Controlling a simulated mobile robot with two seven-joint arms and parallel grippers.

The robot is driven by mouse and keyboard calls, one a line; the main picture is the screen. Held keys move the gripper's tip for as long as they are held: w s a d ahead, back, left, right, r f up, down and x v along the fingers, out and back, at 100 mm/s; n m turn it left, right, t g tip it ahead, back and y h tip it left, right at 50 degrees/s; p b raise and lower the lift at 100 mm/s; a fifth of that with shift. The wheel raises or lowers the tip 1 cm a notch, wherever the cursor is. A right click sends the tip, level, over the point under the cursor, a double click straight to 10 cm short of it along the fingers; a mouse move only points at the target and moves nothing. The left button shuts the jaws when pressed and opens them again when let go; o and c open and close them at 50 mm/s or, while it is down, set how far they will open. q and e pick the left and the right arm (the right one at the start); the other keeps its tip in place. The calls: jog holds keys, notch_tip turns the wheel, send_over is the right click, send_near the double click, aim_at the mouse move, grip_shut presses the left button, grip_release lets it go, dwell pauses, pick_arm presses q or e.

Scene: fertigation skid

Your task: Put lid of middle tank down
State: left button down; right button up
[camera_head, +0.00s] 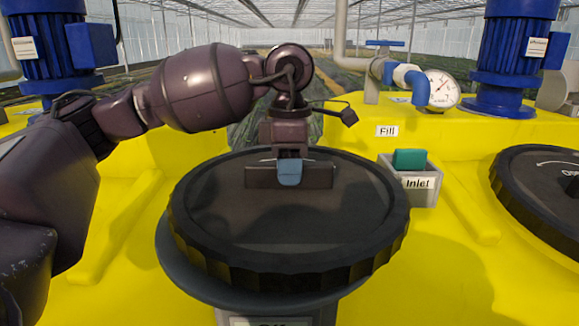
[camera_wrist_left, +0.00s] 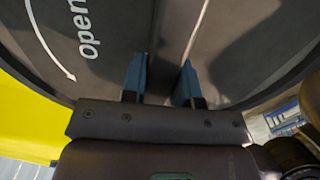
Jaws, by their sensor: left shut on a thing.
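A round black lid (camera_head: 285,225) with a ribbed edge is in the middle of the head view. It overlaps a dark grey round rim (camera_head: 215,290) below it; I cannot tell whether they touch. My left gripper (camera_head: 289,172) reaches down onto the lid's raised bar handle (camera_head: 318,177) and is shut on it. In the left wrist view, the blue fingertips (camera_wrist_left: 160,80) stand on both sides of the handle, and the lid (camera_wrist_left: 105,75) shows the word "open" and a curved arrow. The yellow middle tank's opening is hidden. My right gripper is not in view.
A grey box (camera_head: 422,190) labelled "Inlet" holding a green block (camera_head: 409,159) stands close to the lid's right. Another black lid (camera_head: 540,200) is at far right. Blue motors (camera_head: 512,60), a pipe and a pressure gauge (camera_head: 442,89) stand behind.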

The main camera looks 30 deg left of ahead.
pick_arm(q)
jog(key=c, duration=0.9)
grip_release()
notch_tip(320, 180, up, 12)
jog(key=shift+r, duration=0.1)
